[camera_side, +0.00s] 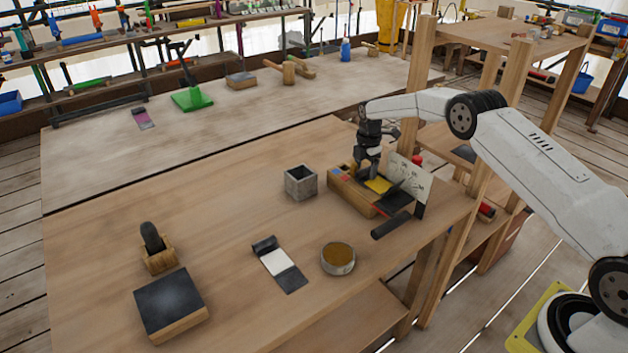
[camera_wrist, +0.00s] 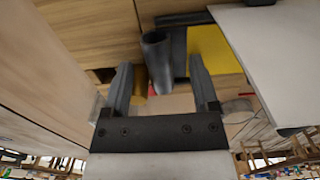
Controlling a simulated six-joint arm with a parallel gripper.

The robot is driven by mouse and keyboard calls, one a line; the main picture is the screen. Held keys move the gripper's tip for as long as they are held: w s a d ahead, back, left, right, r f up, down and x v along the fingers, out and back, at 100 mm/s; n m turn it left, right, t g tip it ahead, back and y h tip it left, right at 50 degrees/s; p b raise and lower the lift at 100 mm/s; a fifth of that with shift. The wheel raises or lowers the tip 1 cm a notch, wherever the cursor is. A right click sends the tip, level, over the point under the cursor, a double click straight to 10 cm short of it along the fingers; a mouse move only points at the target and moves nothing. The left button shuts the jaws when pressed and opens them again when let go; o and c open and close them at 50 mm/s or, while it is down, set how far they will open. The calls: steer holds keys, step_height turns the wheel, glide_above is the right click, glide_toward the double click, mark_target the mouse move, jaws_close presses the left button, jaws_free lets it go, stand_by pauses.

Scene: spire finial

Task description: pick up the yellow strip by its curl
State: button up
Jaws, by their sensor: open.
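The yellow strip (camera_side: 378,186) lies on the wooden box at the right of the table, under my gripper (camera_side: 367,172). In the wrist view its yellow panel (camera_wrist: 212,50) shows beside a dark band, and a dark grey rolled curl (camera_wrist: 157,58) stands at its left edge. My gripper (camera_wrist: 160,64) is open, with one finger on each side of the curl. I see gaps beside the curl, and I cannot tell whether either finger touches it. In the side view the curl is hidden behind my gripper.
A white printed panel (camera_side: 411,177) stands close behind the strip; it also fills the upper right of the wrist view (camera_wrist: 285,50). A dark roll (camera_side: 391,225) lies at the box's front.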

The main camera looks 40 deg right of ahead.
mark_target(374, 185)
stand_by(0.4)
jaws_close()
steer(key=shift+r, duration=0.2)
steer(key=shift+r, duration=1.55)
steer(key=s+a+r, duration=0.2)
steer(key=s+r, duration=0.7)
steer(key=s, duration=0.4)
steer(key=shift+s+a+r, duration=0.3)
steer(key=shift+s+a, duration=0.05)
steer(key=shift+a, duration=0.05)
steer(key=shift+a, duration=0.1)
